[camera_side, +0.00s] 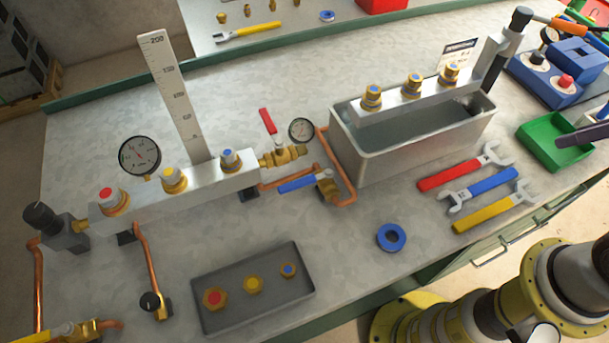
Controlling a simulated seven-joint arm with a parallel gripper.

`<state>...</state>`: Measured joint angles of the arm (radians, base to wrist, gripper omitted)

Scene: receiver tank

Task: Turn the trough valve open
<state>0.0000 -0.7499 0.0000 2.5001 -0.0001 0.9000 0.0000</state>
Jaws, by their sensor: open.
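The steel trough (372,161) stands on the bench right of centre. A brass valve with a blue lever (297,183) sits just left of it, on a copper pipe that runs along the trough's left end. The blue lever points left, away from its brass body (327,187). A second brass valve with a red lever (268,121) stands behind it, beside a small gauge (301,130); this lever tilts up and left. No label shows which valve is the trough's. My gripper is not in view; only part of my arm shows at the lower right.
A manifold block (200,187) with coloured caps and a large gauge (139,156) stands at left. A dark tray (254,312) of fittings lies in front. A blue ring (391,237), several wrenches (486,188) and a green tray (541,148) lie to the right.

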